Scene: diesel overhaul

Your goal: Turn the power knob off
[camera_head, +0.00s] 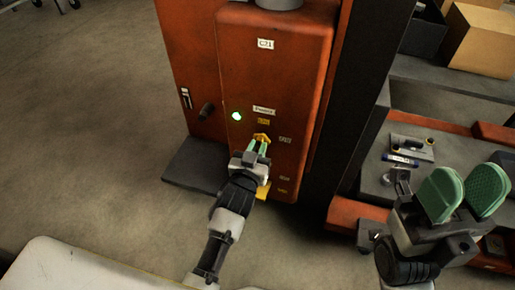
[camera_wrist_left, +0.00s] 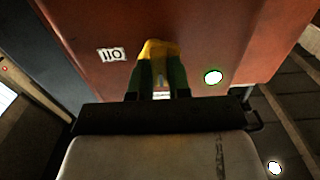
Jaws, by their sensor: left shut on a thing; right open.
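The power knob (camera_head: 262,137) is a yellow knob on the front of an orange-red cabinet (camera_head: 290,85). My left gripper (camera_head: 258,148) is shut on the knob, with its green fingers on either side of it. In the left wrist view the yellow knob (camera_wrist_left: 158,50) sits between the two dark green fingertips. A round green-white light (camera_head: 236,116) glows up and left of the knob, and it shows right of the knob in the left wrist view (camera_wrist_left: 213,77). My right gripper (camera_head: 464,194) is open and empty at the right.
Small labels sit around the knob, one reading "OFF" (camera_head: 285,140). A dark handle (camera_head: 207,110) sticks out left of the light. A grey workbench (camera_head: 450,155) with small tools stands at the right, with a cardboard box (camera_head: 482,42) behind.

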